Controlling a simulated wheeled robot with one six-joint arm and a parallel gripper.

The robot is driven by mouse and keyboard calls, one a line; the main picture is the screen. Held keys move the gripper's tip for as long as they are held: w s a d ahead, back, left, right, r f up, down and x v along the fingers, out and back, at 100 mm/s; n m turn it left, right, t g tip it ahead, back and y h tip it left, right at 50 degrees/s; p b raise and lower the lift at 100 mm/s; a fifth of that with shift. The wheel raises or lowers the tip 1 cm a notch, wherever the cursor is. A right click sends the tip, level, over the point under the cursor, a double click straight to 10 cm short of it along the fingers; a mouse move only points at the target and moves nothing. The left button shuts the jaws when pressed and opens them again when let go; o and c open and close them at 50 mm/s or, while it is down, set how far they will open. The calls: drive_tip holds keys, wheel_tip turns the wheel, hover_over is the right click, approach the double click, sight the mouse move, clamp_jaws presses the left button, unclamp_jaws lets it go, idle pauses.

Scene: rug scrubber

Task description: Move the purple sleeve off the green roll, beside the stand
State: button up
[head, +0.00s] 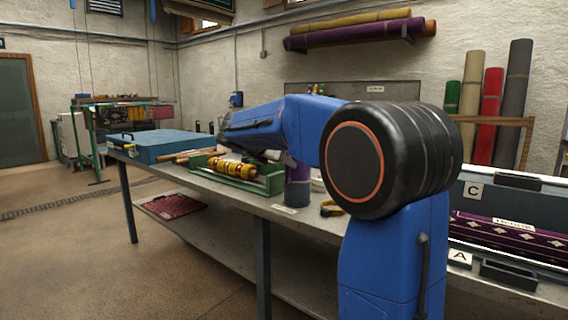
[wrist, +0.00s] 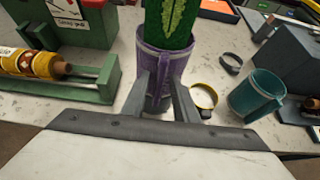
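The purple sleeve (wrist: 150,61) stands upright around the green roll (wrist: 172,20), whose leaf-patterned top rises out of it in the wrist view. In the head view the purple sleeve (head: 297,171) shows just above the grey cylindrical stand (head: 298,194), partly hidden by my arm. My gripper (wrist: 163,78) is close in front of the sleeve in the wrist view. Its two fingers are apart, one on each side of a narrow purple strip on the sleeve's near side. I see a gap at the fingers, and firm contact is not clear.
A yellow ring (wrist: 203,97) and a teal cup-like sleeve (wrist: 252,97) lie to the right on the bench. A green cradle with a yellow roller (wrist: 28,63) is at left. A blue case (head: 160,147) sits at the bench's far end. Bare bench shows around the ring.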

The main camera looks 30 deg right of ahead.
drive_tip(key=shift+c, duration=0.7)
clamp_jaws()
drive_tip(key=shift+a, duration=0.1)
